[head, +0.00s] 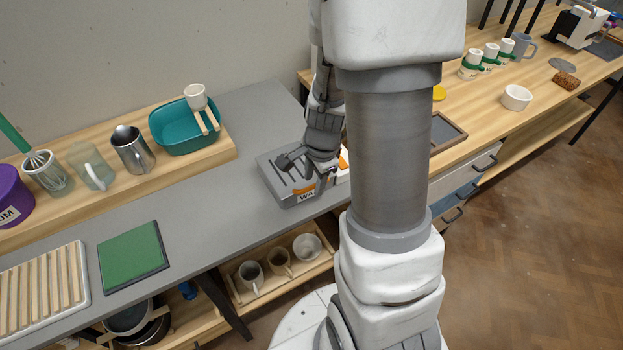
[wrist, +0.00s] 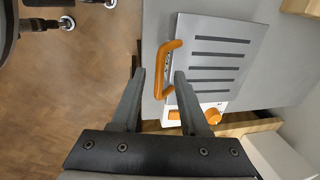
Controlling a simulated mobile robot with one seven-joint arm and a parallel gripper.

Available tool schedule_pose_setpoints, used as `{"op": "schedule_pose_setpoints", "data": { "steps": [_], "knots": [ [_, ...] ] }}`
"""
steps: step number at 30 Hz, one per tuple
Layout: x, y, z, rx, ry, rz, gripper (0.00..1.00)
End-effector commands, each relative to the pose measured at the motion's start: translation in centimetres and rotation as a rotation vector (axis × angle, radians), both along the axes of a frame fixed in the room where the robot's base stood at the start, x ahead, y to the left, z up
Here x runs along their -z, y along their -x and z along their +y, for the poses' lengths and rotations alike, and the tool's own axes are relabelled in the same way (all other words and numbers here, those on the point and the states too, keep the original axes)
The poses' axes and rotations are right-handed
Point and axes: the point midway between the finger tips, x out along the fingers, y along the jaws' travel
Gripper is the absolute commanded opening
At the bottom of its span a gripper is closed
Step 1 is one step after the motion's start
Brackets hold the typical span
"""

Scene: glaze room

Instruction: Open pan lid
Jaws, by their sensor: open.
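The lid is a flat grey plate with several dark slots, in the head view (head: 275,173) on the grey counter left of my arm. It lies flat and looks closed. In the wrist view the lid (wrist: 238,48) fills the upper middle, with an orange loop handle (wrist: 159,68) on its left edge. My gripper (wrist: 159,73) is open, its two fingertips on either side of the handle's bar in the picture, with nothing clamped. I cannot tell how deep the bar sits between them. In the head view my gripper (head: 322,180) hangs at the unit's right front, partly hiding it.
A white panel with an orange knob (wrist: 187,115) is below the lid. A teal basin (head: 184,130), a metal pitcher (head: 132,152) and a green pad (head: 131,254) are to the left. The grey counter (head: 215,215) is bare between pad and unit. Mugs (head: 281,262) stand on a shelf below.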

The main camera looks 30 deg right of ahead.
Motion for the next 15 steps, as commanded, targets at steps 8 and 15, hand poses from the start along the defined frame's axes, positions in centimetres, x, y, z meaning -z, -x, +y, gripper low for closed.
{"op": "schedule_pose_setpoints", "data": {
  "steps": [8, 15],
  "knots": [
    [0.28, -0.09, -0.03, 0.0, 0.001, -0.001, 0.45],
    [0.27, -0.08, -0.02, 0.0, 0.0, -0.001, 0.12]
  ]
}}
